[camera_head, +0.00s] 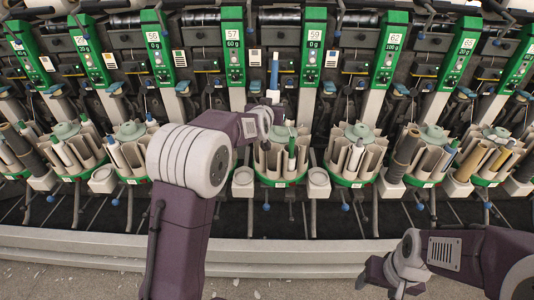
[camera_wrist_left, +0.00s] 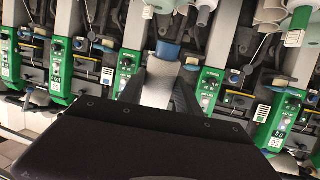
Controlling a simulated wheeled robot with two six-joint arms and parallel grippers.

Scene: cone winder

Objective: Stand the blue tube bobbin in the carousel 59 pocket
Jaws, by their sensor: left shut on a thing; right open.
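The blue tube bobbin (camera_head: 274,72) stands roughly upright in my left gripper (camera_head: 272,98), with its blue upper part above the jaws. In the wrist view the dark fingers (camera_wrist_left: 160,92) show. My right gripper (camera_head: 393,272) is open and empty at the lower right.
Similar carousels stand left and right, such as the one (camera_head: 355,182) below panel 62 (camera_head: 393,45). White round cups (camera_head: 318,182) sit between carousels. My left arm hides the carousel to the left.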

